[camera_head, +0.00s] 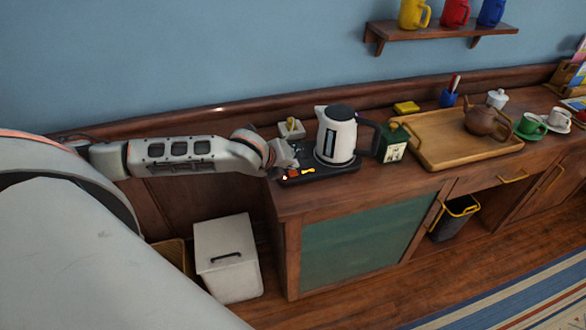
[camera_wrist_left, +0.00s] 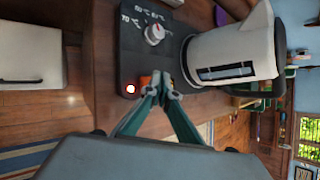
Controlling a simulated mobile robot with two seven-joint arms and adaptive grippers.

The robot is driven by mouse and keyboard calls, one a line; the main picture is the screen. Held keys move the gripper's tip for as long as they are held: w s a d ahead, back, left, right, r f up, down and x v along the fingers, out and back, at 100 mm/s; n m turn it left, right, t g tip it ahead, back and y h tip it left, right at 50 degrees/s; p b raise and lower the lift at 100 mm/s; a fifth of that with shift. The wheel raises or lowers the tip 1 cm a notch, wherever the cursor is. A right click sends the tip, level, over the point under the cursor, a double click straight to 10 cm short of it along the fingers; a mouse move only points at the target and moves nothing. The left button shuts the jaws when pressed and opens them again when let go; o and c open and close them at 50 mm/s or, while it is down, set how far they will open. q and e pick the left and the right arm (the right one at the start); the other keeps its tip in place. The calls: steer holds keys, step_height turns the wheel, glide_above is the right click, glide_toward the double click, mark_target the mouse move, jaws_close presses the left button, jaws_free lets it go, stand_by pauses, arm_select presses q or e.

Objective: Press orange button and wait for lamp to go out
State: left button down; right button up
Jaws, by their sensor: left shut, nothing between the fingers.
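The kettle base (camera_head: 335,170) is a dark plate on the wooden counter, with the white kettle (camera_head: 336,135) standing on it. In the left wrist view the base (camera_wrist_left: 133,55) carries a white dial (camera_wrist_left: 153,34) and a lamp (camera_wrist_left: 130,89) that glows bright red-white. The orange button (camera_wrist_left: 145,81) shows beside the lamp, partly hidden by my fingertips. My left gripper (camera_wrist_left: 161,88) is shut and empty, its tips at the button; whether they touch or press it I cannot tell. In the head view the left gripper (camera_head: 285,165) is at the base's left end. My right gripper is not in view.
A dark green canister (camera_head: 393,145) stands right of the kettle, then a wooden tray (camera_head: 440,150) with a brown teapot (camera_head: 485,120). A small cream item (camera_head: 291,129) is behind the gripper. A white bin (camera_head: 227,260) stands on the floor. A mug shelf (camera_head: 440,30) hangs above.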

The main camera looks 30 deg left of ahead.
mark_target(291, 173)
arm_select(q)
steer(key=shift+r, duration=0.15)
step_height(291, 173, up, 3)
steer(key=shift+f+p, duration=0.1)
steer(key=shift+p, duration=0.95)
steer(key=shift+r, duration=1.05)
